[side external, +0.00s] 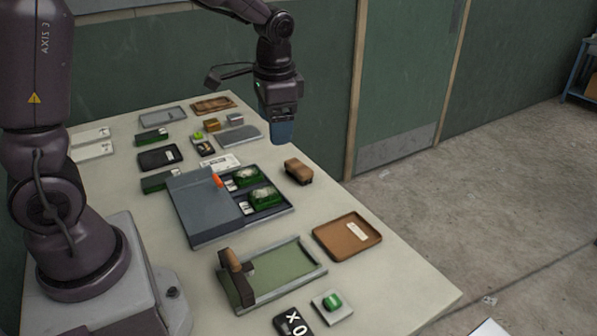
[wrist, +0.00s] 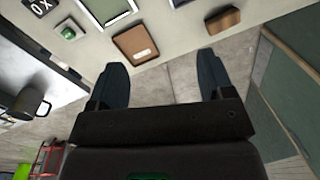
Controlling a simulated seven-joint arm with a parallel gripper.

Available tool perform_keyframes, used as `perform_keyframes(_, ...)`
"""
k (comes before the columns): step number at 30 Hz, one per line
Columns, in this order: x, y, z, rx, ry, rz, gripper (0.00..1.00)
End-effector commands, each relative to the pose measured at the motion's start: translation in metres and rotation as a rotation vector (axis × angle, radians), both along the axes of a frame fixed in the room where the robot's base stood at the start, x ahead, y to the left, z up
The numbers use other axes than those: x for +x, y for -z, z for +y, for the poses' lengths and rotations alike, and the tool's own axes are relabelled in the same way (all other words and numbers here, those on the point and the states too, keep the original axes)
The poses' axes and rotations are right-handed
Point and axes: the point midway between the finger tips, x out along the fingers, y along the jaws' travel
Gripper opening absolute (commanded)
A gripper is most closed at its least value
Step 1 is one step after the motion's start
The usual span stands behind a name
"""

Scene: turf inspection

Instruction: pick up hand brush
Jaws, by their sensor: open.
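What looks like the hand brush, a small brown wooden block with a darker underside (side external: 298,170), lies on the table near its right edge, right of the grey case. In the wrist view, it appears at the top right (wrist: 222,20), beyond the right fingertip. My gripper (side external: 283,132) hangs above the far right side of the table, above and behind the brush in the side view. In the wrist view, the two dark fingers of my gripper (wrist: 161,75) are wide apart with only floor showing between them. Nothing is held.
A grey case (side external: 205,215) with green turf samples and an orange item stands mid-table. A brown tray (side external: 340,252) lies nearer, beside a green-floored tray (side external: 280,275) with a wooden-handled tool. Several small trays and boxes fill the far end. A green wall stands behind.

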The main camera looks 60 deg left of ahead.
Motion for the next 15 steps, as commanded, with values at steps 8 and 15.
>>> perform_keyframes(8, 0.074, 0.090, 0.057, 0.079, 0.372, 0.188, 0.74)
perform_keyframes(15, 0.120, 0.150, 0.098, 0.148, 0.781, 0.311, 0.74)
